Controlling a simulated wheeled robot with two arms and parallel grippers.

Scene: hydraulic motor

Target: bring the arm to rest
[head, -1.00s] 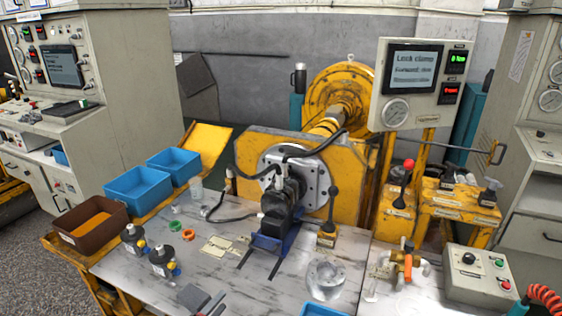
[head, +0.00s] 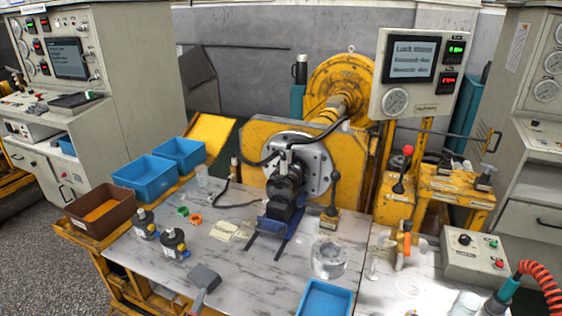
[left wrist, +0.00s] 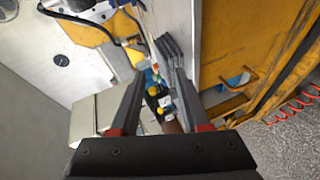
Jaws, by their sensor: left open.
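My left gripper (left wrist: 159,78) shows in the left wrist view as two dark fingers spread apart, with red at their bases and nothing held between them. In the head view a narrow reddish-grey piece (head: 198,302) at the bottom edge may be a finger of this gripper, but I cannot tell for certain. My right gripper is in neither view. The black motor (head: 286,192) sits in a blue cradle (head: 282,213) against the grey flange of the yellow stand.
A clear round part (head: 328,258) and a blue tray (head: 325,298) are nearer. A control box (head: 475,256) and coiled red hose (head: 543,280) are on the right.

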